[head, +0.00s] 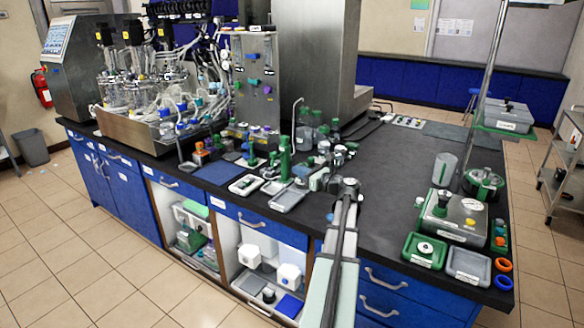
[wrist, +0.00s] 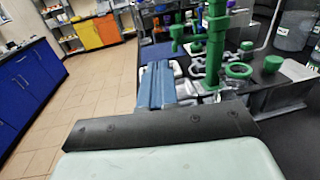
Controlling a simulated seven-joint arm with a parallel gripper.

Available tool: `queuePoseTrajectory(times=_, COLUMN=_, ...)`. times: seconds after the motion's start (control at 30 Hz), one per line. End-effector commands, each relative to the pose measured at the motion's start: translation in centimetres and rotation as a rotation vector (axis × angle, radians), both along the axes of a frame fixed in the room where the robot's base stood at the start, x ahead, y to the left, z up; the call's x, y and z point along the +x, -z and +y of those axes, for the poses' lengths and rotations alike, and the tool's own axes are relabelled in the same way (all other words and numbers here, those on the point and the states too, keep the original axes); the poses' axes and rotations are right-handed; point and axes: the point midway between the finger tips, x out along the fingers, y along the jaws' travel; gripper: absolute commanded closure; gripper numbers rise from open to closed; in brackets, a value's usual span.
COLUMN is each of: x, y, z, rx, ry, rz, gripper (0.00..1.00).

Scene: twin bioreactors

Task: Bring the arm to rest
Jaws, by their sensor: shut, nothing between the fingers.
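My arm rises from the bottom middle of the head view and bends over the front of the black bench (head: 390,170). My gripper (head: 302,173) is at the front edge area of the bench, among small fixtures. In the wrist view my gripper (wrist: 157,68) shows as two blue-grey fingers side by side, shut and empty. A green upright fixture (wrist: 215,45) stands just right of the fingers; it also shows in the head view (head: 285,158). Whether the fingers touch anything beneath is not clear.
The bioreactor rig (head: 150,95) with vessels and tubing stands at the left. Grey trays (head: 288,199) lie near the gripper. A steel-topped device (head: 453,217), a green tray (head: 424,251) and a grey tray (head: 468,266) sit at the right. The bench middle right is clear.

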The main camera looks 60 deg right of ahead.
Motion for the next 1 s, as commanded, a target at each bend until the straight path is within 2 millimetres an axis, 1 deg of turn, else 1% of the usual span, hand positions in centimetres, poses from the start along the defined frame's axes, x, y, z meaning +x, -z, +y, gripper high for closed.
queuePoseTrajectory(times=0.03, x=-0.6, y=0.0, z=0.3, rx=0.000, ry=0.002, rz=0.000, gripper=1.00)
queuePoseTrajectory(times=0.1, x=-1.1, y=0.0, z=0.4, rx=0.000, ry=0.002, rz=0.000, gripper=1.00)
queuePoseTrajectory(times=0.3, x=-1.6, y=0.0, z=0.5, rx=0.000, ry=0.000, rz=0.000, gripper=1.00)
queuePoseTrajectory(times=0.47, x=-1.4, y=0.1, z=0.7, rx=-0.003, ry=-0.004, rz=0.004, gripper=1.00)
queuePoseTrajectory(times=0.57, x=-0.1, y=1.0, z=1.9, rx=-0.028, ry=-0.027, rz=0.031, gripper=1.00)
queuePoseTrajectory(times=0.67, x=2.4, y=2.7, z=4.3, rx=-0.084, ry=-0.075, rz=0.084, gripper=1.00)
queuePoseTrajectory(times=0.77, x=5.6, y=5.1, z=7.7, rx=-0.167, ry=-0.145, rz=0.158, gripper=1.00)
queuePoseTrajectory(times=0.8, x=6.8, y=6.2, z=9.2, rx=-0.205, ry=-0.178, rz=0.188, gripper=1.00)
queuePoseTrajectory(times=0.87, x=8.6, y=7.7, z=11.6, rx=-0.264, ry=-0.228, rz=0.232, gripper=1.00)
queuePoseTrajectory(times=0.9, x=9.6, y=8.7, z=13.1, rx=-0.304, ry=-0.262, rz=0.259, gripper=1.00)
queuePoseTrajectory(times=0.97, x=11.1, y=10.2, z=15.5, rx=-0.364, ry=-0.315, rz=0.298, gripper=1.00)
queuePoseTrajectory(times=1.0, x=12.0, y=11.2, z=17.1, rx=-0.405, ry=-0.352, rz=0.323, gripper=1.00)
